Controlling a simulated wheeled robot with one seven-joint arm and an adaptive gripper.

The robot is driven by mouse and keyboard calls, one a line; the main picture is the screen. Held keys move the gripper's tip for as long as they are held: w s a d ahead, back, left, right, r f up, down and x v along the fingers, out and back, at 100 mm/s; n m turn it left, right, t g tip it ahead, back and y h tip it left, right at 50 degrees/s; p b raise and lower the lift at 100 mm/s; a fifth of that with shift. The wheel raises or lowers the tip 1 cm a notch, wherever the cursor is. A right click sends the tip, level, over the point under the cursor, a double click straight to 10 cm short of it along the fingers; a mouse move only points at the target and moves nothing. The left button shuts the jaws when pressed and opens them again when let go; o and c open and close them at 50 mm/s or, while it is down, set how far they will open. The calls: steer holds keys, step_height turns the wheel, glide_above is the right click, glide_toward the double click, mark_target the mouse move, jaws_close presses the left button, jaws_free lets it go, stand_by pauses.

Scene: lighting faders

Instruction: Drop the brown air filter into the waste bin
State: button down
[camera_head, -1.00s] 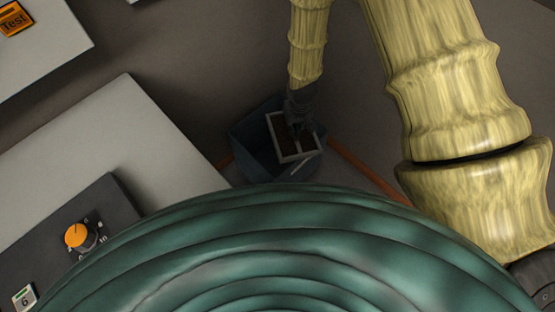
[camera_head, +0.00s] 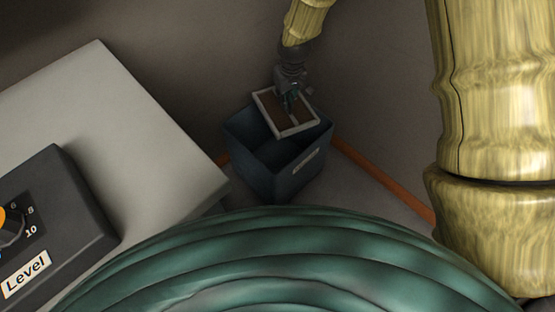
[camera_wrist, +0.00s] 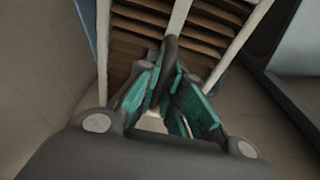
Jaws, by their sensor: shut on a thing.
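The brown air filter (camera_head: 276,105) has a pale frame, and its brown pleats (camera_wrist: 136,48) fill the upper part of the wrist view. The filter is over the right and back part of the bin's opening in the head view. I cannot tell its exact height above the rim. My gripper's teal fingers (camera_wrist: 172,100) also show in the wrist view.
A grey table (camera_head: 105,125) is left of the bin, its corner close to the bin's left side. A dark box (camera_head: 55,215) labelled Level, with an orange knob, sits on it. An orange strip (camera_head: 385,183) runs along the floor at right.

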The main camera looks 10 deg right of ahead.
steer(key=shift+w+a+f+b, duration=0.1)
steer(key=shift+w+f+b, duration=0.4)
steer(key=shift+b, duration=0.6)
steer(key=shift+w+r+n+b, duration=0.4)
steer(key=shift+w+b, duration=0.2)
steer(key=shift+b, duration=0.3)
steer(key=shift+f, duration=0.15)
step_height(320, 180, down, 6)
steer(key=b, duration=0.5)
steer(key=shift+r+b, duration=0.2)
steer(key=shift+b, duration=0.2)
steer(key=c, duration=1.5)
jaws_free()
